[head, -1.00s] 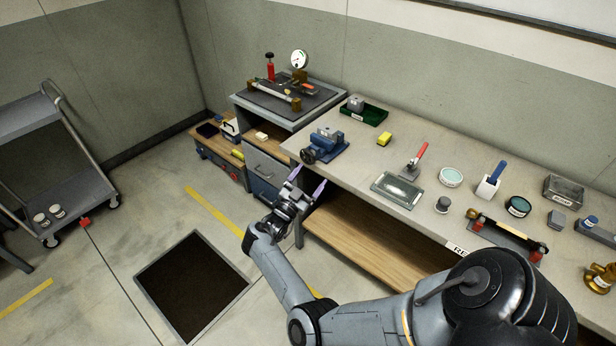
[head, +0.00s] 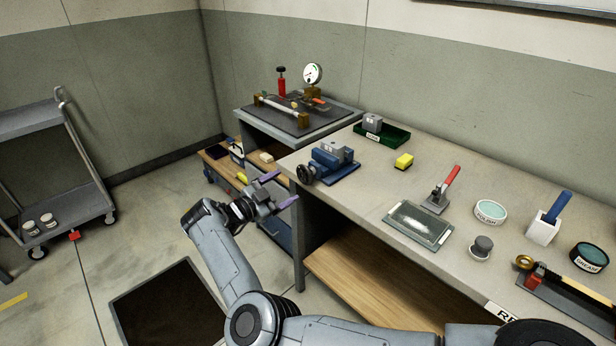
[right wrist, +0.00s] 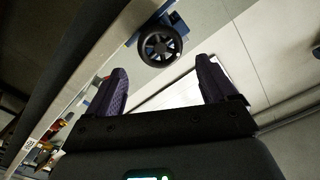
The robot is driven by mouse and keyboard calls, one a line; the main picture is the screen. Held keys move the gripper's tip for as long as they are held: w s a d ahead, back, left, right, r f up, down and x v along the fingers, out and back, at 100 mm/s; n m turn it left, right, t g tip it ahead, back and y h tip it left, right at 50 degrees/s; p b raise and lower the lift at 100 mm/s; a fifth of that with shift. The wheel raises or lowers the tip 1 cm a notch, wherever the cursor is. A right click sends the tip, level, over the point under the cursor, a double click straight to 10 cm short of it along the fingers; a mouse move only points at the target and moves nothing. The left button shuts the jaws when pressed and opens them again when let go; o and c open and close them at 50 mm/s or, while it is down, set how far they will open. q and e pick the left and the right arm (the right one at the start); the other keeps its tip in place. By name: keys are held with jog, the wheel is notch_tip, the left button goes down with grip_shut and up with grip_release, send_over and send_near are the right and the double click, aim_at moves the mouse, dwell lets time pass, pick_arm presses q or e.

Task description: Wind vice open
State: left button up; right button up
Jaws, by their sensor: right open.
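The blue vice (head: 330,163) stands at the left end of the workbench, with its dark round handwheel (head: 306,174) facing the bench's left edge. My right gripper (head: 279,190) is open and empty, in the air just off that edge, below and left of the handwheel. In the right wrist view, the spoked black handwheel (right wrist: 160,46) shows ahead, just beyond the gap between the purple fingertips of my right gripper (right wrist: 160,80), apart from them. Part of the blue vice body shows behind the wheel. My left gripper is not in view.
A side cabinet with a gauge (head: 313,74) stands behind the vice. The floor has a dark pit (head: 165,308).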

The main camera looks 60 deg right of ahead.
aim_at(303, 176)
jog(key=x, duration=0.9)
jog(key=shift+s+d+b, duration=0.1)
jog(key=shift+d+b, duration=0.05)
jog(key=shift+b, duration=0.15)
jog(key=c, duration=0.7)
